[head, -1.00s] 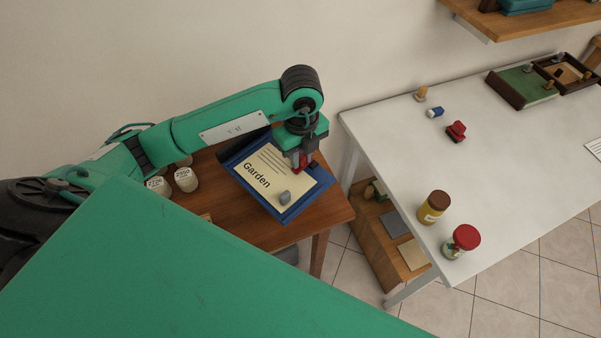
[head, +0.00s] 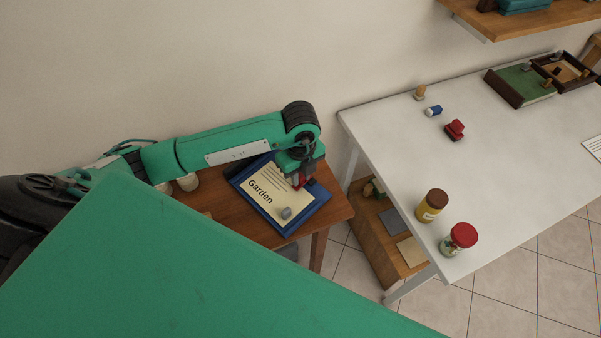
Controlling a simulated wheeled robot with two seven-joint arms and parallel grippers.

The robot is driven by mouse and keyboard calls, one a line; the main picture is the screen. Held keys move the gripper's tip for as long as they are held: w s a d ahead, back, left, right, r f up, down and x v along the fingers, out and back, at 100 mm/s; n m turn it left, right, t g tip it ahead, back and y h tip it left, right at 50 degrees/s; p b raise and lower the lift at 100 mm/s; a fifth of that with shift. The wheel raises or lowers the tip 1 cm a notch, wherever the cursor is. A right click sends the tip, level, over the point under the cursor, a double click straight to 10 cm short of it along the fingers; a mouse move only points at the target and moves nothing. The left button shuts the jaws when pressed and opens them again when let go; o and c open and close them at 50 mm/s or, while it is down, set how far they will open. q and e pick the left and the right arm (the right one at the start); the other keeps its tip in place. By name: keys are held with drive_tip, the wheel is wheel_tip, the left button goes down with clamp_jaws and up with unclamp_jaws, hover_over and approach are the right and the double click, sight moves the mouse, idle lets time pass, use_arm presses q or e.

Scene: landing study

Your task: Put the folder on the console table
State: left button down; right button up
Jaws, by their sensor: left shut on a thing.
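The folder (head: 262,208) is blue, with a cream sheet marked "Garden" on its face and a small grey stone-like piece (head: 286,213) on the sheet. My left gripper (head: 300,182) is shut on the folder near its upper right side and hides part of it. The folder is over the small brown wooden table (head: 336,209), which looks like the console table. It lies roughly flat, at or just above the top; I cannot tell whether it touches. My right gripper is not in view.
Pale jars (head: 188,182) stand on the wooden table behind my left arm. A white table (head: 510,170) at right holds a yellow jar (head: 430,206), a red-lidded jar (head: 458,239), small items and a green tray (head: 522,86). A wooden shelf (head: 540,22) hangs at upper right.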

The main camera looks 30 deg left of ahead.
use_arm(q)
drive_tip(key=c, duration=1.3)
unclamp_jaws()
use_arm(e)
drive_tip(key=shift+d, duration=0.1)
use_arm(q)
wheel_tip(320, 180, up, 12)
drive_tip(key=shift+r+b, duration=0.1)
drive_tip(key=shift+b, duration=0.75)
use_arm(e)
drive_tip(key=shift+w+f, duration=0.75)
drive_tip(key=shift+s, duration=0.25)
